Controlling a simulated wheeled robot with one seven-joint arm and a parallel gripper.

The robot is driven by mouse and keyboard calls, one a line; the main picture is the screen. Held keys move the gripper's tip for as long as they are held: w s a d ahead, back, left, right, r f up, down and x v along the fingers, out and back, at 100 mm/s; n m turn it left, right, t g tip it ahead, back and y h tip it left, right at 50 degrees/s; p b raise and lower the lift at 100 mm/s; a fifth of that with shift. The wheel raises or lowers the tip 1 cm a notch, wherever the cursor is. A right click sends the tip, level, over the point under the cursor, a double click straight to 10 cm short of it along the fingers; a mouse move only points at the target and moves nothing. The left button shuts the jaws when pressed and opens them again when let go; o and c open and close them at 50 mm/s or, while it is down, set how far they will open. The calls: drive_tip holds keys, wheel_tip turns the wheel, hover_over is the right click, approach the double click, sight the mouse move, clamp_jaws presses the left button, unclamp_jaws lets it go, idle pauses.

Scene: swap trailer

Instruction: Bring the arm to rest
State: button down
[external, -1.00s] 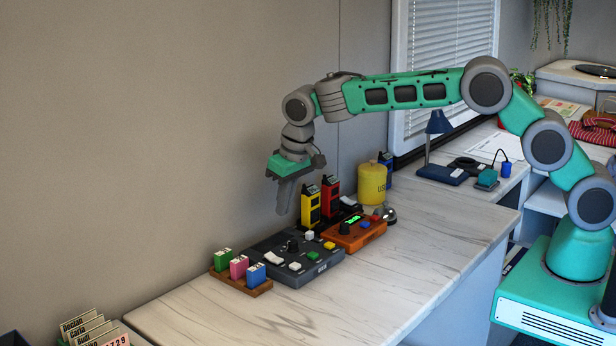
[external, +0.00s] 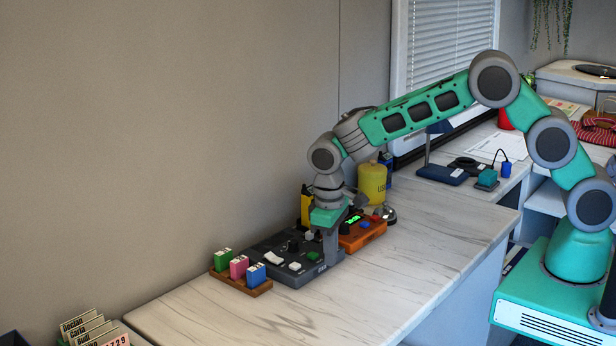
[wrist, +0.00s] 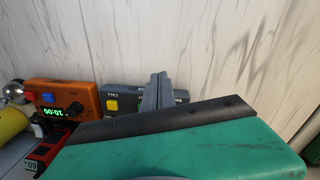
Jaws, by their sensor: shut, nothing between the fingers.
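My gripper (external: 329,262) points down at the right end of the dark grey control box (external: 275,268). It is shut and empty, and its fingers hide part of that end. I cannot tell whether the tips touch the box. My arm reaches in from the right, bent down at the wrist. In the wrist view the shut fingers (wrist: 158,88) stand in front of the dark box (wrist: 125,92), with a yellow button (wrist: 112,105) to their left.
An orange timer box (external: 372,229) with a lit green display stands just right of the gripper. Behind are a yellow canister (external: 371,184) and a yellow handset (external: 306,206). A rack with coloured blocks (external: 238,267) sits left. The front of the marbled counter (external: 400,280) is clear.

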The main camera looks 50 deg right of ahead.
drive_tip(key=s+d+r, duration=0.3)
drive_tip(key=s+d, duration=0.4)
drive_tip(key=s, duration=0.5)
drive_tip(key=s+d+r, duration=0.4)
drive_tip(key=s+d, duration=0.3)
drive_tip(key=s, duration=0.4)
drive_tip(key=d+r+m+t, duration=0.3)
drive_tip(key=d+r, duration=0.2)
drive_tip(key=r, duration=0.4)
drive_tip(key=shift+w+d+t+y, duration=0.3)
drive_tip(key=shift+w+d+y, duration=0.05)
drive_tip(key=shift+y, duration=0.05)
drive_tip(key=shift+r, duration=0.15)
